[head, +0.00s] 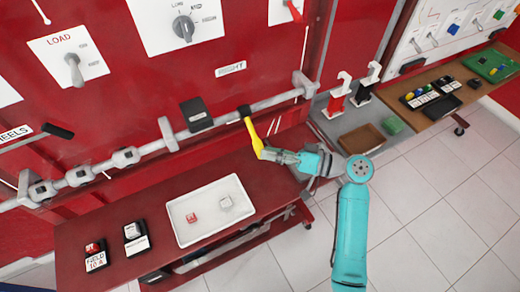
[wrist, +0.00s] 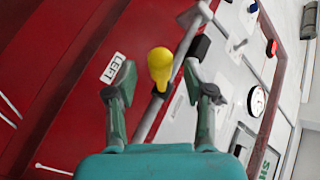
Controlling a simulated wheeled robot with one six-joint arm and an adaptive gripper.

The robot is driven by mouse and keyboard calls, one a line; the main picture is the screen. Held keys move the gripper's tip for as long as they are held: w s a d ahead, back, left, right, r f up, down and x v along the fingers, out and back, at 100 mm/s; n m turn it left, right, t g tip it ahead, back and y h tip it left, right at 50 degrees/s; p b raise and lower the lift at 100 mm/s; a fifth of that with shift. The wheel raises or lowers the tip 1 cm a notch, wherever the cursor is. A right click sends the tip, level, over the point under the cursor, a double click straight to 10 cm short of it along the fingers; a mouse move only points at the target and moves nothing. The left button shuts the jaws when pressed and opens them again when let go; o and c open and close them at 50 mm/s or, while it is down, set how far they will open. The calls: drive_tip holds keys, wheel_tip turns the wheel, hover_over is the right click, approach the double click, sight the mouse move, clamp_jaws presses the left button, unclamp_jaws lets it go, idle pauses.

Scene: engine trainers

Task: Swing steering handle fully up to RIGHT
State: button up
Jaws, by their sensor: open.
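The steering handle has a yellow grip (head: 253,138) on a black pivot (head: 245,111) at the grey pipe along the red panel. In the head view it slants down and slightly right from the pivot. My gripper (head: 268,154) is at the handle's lower end. In the wrist view the yellow grip (wrist: 160,62) stands between the spread fingers of my gripper (wrist: 158,82), with gaps visible on both sides. A white label, partly readable as RIGHT (head: 230,69), is on the panel above the pipe. A LEFT label (wrist: 112,68) shows in the wrist view.
The grey pipe (head: 150,148) runs across the panel with brackets and a black box (head: 196,114). Below is a red bench (head: 85,222) with a white tray (head: 183,232) and black boxes. A wooden table (head: 440,82) stands at right. Tiled floor is open at lower right.

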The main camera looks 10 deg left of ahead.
sight(260, 151)
drive_tip(key=shift+w+a, duration=0.2)
drive_tip(key=shift+a, duration=1.4)
clamp_jaws()
